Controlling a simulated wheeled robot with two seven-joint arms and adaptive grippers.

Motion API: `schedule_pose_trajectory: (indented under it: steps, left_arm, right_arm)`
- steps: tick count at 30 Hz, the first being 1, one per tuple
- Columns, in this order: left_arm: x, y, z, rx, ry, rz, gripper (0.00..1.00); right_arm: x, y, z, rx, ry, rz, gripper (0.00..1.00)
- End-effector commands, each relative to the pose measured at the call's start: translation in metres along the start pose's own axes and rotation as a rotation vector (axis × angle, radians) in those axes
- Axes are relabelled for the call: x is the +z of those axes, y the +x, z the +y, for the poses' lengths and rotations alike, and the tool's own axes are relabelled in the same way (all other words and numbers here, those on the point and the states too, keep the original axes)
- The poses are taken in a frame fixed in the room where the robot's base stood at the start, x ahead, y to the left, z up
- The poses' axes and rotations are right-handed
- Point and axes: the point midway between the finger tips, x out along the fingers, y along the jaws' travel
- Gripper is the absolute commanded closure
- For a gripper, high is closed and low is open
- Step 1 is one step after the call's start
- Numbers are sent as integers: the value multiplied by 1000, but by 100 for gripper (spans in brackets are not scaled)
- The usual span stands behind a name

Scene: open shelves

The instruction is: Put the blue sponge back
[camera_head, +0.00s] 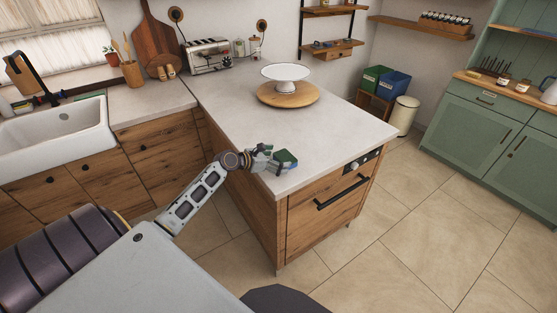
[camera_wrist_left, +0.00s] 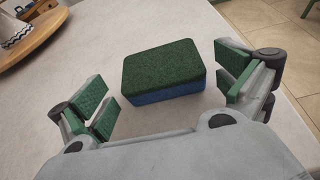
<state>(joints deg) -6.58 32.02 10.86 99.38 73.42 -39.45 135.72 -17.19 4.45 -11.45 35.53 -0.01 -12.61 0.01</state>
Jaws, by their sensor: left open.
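The blue sponge (camera_wrist_left: 165,97) has a dark green scouring top and lies flat on the pale countertop (camera_wrist_left: 70,105). In the head view the sponge (camera_head: 286,158) is near the front corner of the counter. My left gripper (camera_head: 270,160) is at its left side, low over the counter. In the left wrist view the open fingers of my left gripper (camera_wrist_left: 167,98) stand on either side of the sponge, with gaps on both sides. The jaws hold nothing. My right gripper is not in view.
A white cake stand (camera_head: 286,80) stands on a round wooden board (camera_head: 288,95) farther back. A white sink (camera_head: 55,138) is at the left, with a green item by its rim. A toaster (camera_head: 208,56) stands by the wall. The counter around the sponge is clear.

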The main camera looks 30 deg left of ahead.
Motion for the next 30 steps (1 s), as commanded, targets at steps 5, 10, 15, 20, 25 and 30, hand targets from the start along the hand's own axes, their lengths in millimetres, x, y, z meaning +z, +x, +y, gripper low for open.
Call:
schedule_pose_trajectory:
  steps: [5,10,15,20,25,30]
  left_arm:
    - [0,-11,0,0,0,0,0]
    - [0,-26,0,0,0,0,0]
    - [-1,-43,0,-1,0,1,0]
    - [-1,-58,-1,-1,0,0,0]
    - [0,-75,0,-1,0,0,0]
    - [0,-92,-1,-1,0,0,0]
  right_arm:
    - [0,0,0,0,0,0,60]
    - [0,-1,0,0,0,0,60]
    - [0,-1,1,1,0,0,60]
    - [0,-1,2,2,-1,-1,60]
    - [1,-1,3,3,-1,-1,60]
    - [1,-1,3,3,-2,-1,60]
